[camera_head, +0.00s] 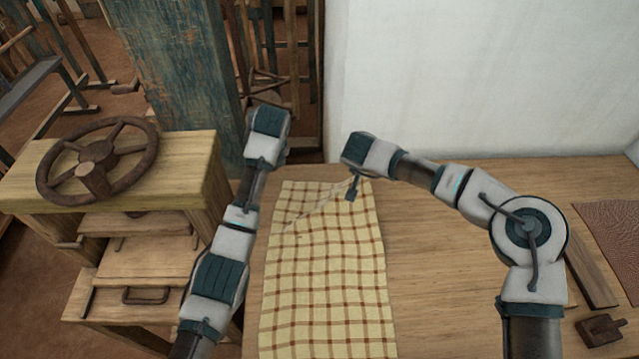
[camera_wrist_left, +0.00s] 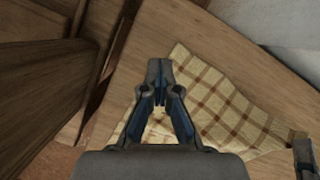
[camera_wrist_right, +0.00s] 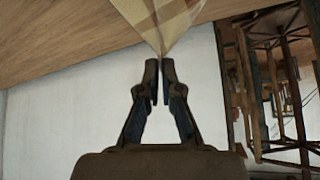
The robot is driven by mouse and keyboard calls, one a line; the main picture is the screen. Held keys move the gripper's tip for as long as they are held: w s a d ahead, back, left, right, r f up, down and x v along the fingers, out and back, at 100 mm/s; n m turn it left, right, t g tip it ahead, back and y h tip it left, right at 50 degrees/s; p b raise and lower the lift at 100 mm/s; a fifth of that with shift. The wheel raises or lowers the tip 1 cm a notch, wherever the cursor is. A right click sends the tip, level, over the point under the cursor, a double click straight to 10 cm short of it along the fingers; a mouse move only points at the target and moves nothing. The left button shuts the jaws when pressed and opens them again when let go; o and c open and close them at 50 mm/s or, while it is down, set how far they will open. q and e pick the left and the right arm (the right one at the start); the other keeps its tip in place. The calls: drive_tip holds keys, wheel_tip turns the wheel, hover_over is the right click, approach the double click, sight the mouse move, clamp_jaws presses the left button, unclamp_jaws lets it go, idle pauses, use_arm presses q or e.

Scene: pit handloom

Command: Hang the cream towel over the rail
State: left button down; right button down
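The cream towel (camera_head: 325,280), with brown checks, lies mostly spread on the wooden table, a diagonal crease near its far end. My right gripper (camera_head: 352,190) is at its far right corner. In the right wrist view, the towel's pointed corner (camera_wrist_right: 165,25) meets the nearly closed tips of this gripper (camera_wrist_right: 159,72), which appear to pinch it. My left arm reaches the towel's far left side; its fingers are hidden in the head view. In the left wrist view, the left gripper (camera_wrist_left: 160,72) has its tips together beside the towel (camera_wrist_left: 225,110), with no cloth visibly between them. I cannot identify the rail.
A wooden stand with a dark spoked wheel (camera_head: 97,160) is at left, beside a blue-green post (camera_head: 178,70). A white wall (camera_head: 480,80) rises behind the table. A brown mat (camera_head: 612,225) and a small dark wooden tool (camera_head: 600,330) lie at right. Bare tabletop (camera_head: 430,270) lies right of the towel.

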use_arm(q)
drive_tip(key=c, duration=1.7)
unclamp_jaws()
drive_tip(key=shift+w+f, duration=0.1)
drive_tip(key=shift+f, duration=0.05)
drive_tip(key=o, duration=1)
drive_tip(key=c, duration=0.3)
drive_tip(key=s+d+f+t, duration=0.1)
drive_tip(key=s+d+t, duration=0.1)
drive_tip(key=s, duration=0.1)
drive_tip(key=s+d+f+m+t+y, duration=0.1)
drive_tip(key=s+d+f+t, duration=0.1)
drive_tip(key=t, duration=0.1)
drive_tip(key=s+d+f+m+t+y, duration=0.1)
drive_tip(key=s+d+f+t, duration=0.1)
drive_tip(key=s+t, duration=0.1)
drive_tip(key=shift+s+d+f, duration=0.2)
drive_tip(key=shift+s+d, duration=0.1)
drive_tip(key=shift+d, duration=0.05)
drive_tip(key=x, duration=0.9)
drive_tip(key=shift+w+f, duration=0.1)
drive_tip(key=shift+w, duration=0.25)
drive_tip(key=shift+w+a+f, duration=0.1)
drive_tip(key=shift+f, duration=0.05)
